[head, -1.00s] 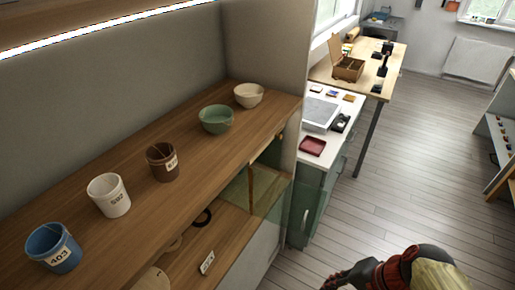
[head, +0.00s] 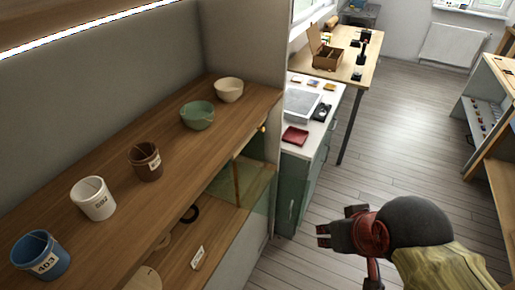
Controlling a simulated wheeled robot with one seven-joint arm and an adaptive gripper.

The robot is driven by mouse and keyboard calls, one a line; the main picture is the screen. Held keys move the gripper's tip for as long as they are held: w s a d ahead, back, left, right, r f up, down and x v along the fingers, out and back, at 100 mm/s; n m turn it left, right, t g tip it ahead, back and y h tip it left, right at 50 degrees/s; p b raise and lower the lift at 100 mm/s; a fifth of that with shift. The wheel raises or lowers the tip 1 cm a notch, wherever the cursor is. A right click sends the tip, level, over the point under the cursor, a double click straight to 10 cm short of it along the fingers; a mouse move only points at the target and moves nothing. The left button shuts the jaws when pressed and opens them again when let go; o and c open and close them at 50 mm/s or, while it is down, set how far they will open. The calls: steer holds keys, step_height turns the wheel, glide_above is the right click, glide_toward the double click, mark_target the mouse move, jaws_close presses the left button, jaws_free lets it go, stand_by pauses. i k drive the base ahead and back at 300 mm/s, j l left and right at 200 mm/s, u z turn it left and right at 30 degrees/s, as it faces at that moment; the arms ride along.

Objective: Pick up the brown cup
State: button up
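The brown cup (head: 145,162) stands upright on the upper wooden shelf (head: 112,226), with a pale label on its side. It stands between a white cup (head: 93,198) and a green bowl (head: 197,115). My gripper (head: 322,236) is at the lower right, over the floor, well to the right of the shelf and apart from the cup. Its dark fingers point left; their gap is too small to judge. I see nothing held in it.
A blue cup (head: 41,256) stands at the shelf's near left and a cream bowl (head: 229,89) at its far end. A lower shelf holds a dark ring (head: 190,214) and a tag (head: 198,257). A green cabinet (head: 289,199) stands beyond. The floor in the middle is clear.

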mark_target(144, 157)
steer(key=u, duration=1.4)
